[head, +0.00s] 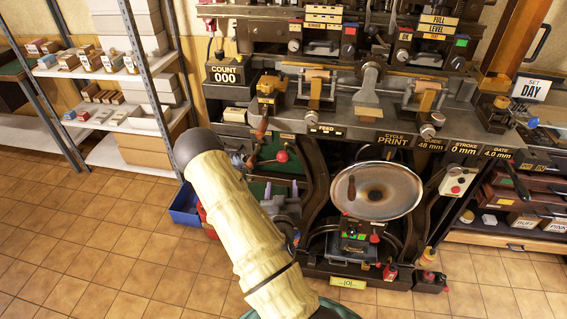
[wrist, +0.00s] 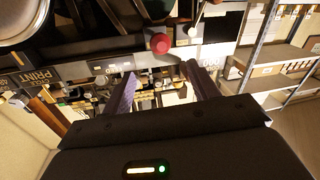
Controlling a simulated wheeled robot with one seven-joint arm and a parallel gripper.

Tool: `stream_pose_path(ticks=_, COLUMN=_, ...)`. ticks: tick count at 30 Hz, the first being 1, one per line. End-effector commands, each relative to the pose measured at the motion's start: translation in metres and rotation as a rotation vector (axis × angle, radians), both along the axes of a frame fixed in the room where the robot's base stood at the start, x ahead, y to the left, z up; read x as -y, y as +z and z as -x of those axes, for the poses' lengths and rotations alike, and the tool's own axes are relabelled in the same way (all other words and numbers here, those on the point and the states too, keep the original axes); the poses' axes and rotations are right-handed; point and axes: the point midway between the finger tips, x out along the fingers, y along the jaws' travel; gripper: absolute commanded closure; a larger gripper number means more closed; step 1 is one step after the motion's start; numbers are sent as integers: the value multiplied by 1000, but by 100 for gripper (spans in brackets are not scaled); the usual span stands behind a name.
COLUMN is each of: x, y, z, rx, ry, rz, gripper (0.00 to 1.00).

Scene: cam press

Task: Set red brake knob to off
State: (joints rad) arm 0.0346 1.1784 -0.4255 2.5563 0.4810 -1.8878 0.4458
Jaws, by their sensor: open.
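A round red knob (head: 282,156) sits on the lower left front of the press, just right of my arm in the head view. In the wrist view a round red knob (wrist: 160,43) shows ahead of my fingertips, apart from them; it looks like the same one. Its off mark cannot be read. My gripper (wrist: 160,70) is open, with nothing between its two dark fingers. In the head view my pale arm covers much of the area near the knob, and my gripper cannot be made out there.
A large round metal dish (head: 400,190) stands right of the knob on the press. Smaller red knobs (head: 375,238) are below it. A metal shelf (head: 110,75) with boxes stands at left. A blue bin (head: 187,207) is on the floor. The tiled floor at left is clear.

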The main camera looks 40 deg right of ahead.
Motion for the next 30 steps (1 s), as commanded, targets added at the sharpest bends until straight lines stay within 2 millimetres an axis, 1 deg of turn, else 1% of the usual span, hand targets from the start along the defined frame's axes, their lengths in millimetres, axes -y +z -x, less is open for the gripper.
stream_pose_path(ticks=1, x=5, y=-4, z=-7, rx=8, ry=0, rz=2, gripper=40)
stream_pose_path(ticks=3, x=12, y=-4, z=-14, rx=9, ry=0, rz=2, gripper=40)
stream_pose_path(ticks=5, x=17, y=-3, z=-21, rx=8, ry=1, rz=3, gripper=40)
stream_pose_path(ticks=7, x=26, y=3, z=-29, rx=4, ry=0, rz=3, gripper=40)
stream_pose_path(ticks=21, x=76, y=3, z=-89, rx=2, ry=-1, rz=2, gripper=40)
stream_pose_path(ticks=25, x=87, y=2, z=-101, rx=2, ry=-2, rz=2, gripper=40)
stream_pose_path(ticks=30, x=93, y=1, z=-108, rx=0, ry=-2, rz=2, gripper=40)
